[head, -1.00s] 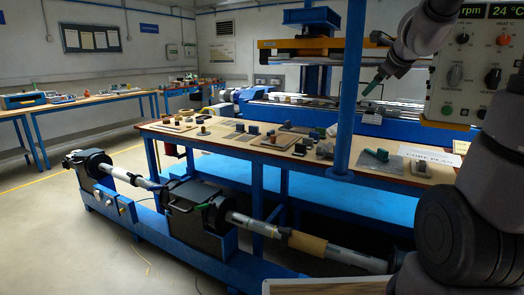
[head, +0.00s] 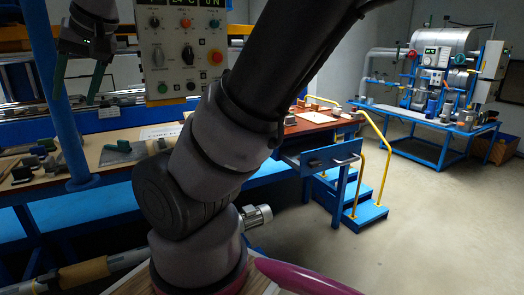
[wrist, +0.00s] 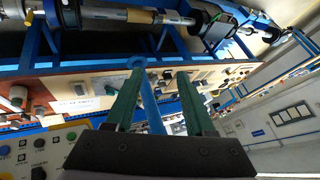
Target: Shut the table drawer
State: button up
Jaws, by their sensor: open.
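The table drawer (head: 322,156) shows in the head view right of my arm. My gripper (head: 75,100) hangs at the upper left of the head view, far from the drawer. Its green fingers are apart with nothing between them. In the wrist view, my gripper (wrist: 159,73) is open and empty over the worktable, and I cannot make out the drawer there.
Blue steps with yellow handrails (head: 385,165) stand just right of the drawer. A blue post (head: 60,110) rises near my gripper, and a control panel (head: 182,50) hangs beside it. The floor (head: 430,225) at right is clear. A blue bench (head: 425,122) stands farther back.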

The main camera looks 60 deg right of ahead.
aim_at(332, 155)
jog(key=z, duration=2.6)
jog(key=i+j+z, duration=0.15)
jog(key=i+j, duration=0.3)
jog(key=i, duration=0.1)
